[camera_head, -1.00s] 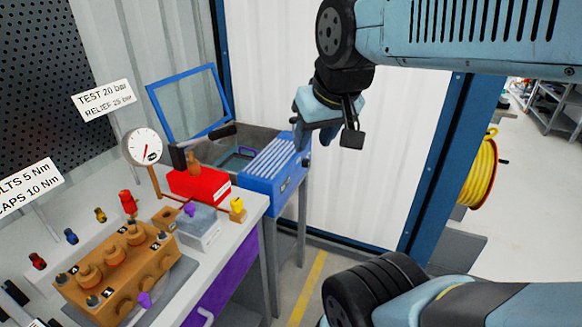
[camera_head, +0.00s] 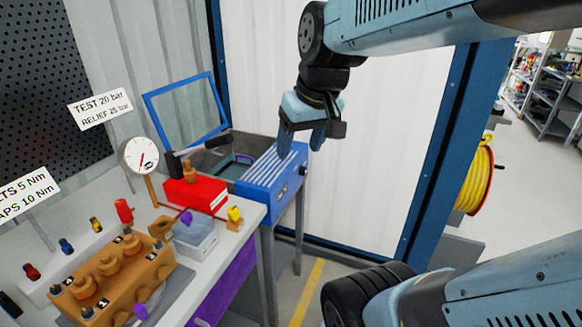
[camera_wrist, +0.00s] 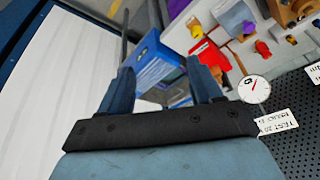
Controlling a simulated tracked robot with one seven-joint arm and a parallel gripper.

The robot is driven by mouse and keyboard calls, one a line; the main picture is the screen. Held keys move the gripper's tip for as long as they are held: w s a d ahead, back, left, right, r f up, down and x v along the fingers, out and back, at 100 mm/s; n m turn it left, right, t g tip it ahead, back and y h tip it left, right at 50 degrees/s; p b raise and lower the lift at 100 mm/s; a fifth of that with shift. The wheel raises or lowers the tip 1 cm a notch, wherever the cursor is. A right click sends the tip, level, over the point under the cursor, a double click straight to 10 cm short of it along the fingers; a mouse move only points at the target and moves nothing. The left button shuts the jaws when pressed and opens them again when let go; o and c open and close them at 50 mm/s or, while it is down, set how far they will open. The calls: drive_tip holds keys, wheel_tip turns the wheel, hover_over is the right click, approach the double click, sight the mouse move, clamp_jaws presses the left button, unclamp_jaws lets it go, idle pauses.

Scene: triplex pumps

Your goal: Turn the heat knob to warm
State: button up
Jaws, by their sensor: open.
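The blue parts washer (camera_head: 262,190) stands behind the bench's far end, its blue-framed lid raised. A small dark knob (camera_head: 303,171) shows on its front panel near the right corner; I take it for the heat knob. Its pointer and markings are too small to read. My gripper (camera_head: 301,145) is open and empty, pointing down above the washer's right end, apart from the knob. In the wrist view the blue washer (camera_wrist: 150,62) shows between and beyond my open fingers (camera_wrist: 160,72); the knob cannot be made out there.
The bench (camera_head: 205,282) on the left carries a red tester (camera_head: 190,194), a dial gauge (camera_head: 139,156), a brass pump block (camera_head: 115,275) and a clear box (camera_head: 196,238). A yellow hose reel (camera_head: 476,178) hangs at right. The floor before the washer is clear.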

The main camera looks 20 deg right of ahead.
drive_tip(key=w+d+f+n+g+y, duration=0.1)
drive_tip(key=w+d+f+y, duration=0.2)
drive_tip(key=w+f, duration=0.3)
drive_tip(key=w+d+f+g+y, duration=0.1)
drive_tip(key=w+d+f+y, duration=0.25)
drive_tip(key=w, duration=0.45)
drive_tip(key=w+d+f+n+g+y, duration=0.1)
drive_tip(key=w+d+f+y, duration=0.15)
drive_tip(key=w+f, duration=0.35)
drive_tip(key=m+t+y, duration=0.3)
drive_tip(key=t, duration=0.9)
approach(306, 172)
drive_tip(key=x, duration=0.9)
drive_tip(key=shift+w+d, duration=0.1)
drive_tip(key=shift+w, duration=0.05)
drive_tip(key=c, duration=1)
drive_tip(key=shift+c, duration=0.2)
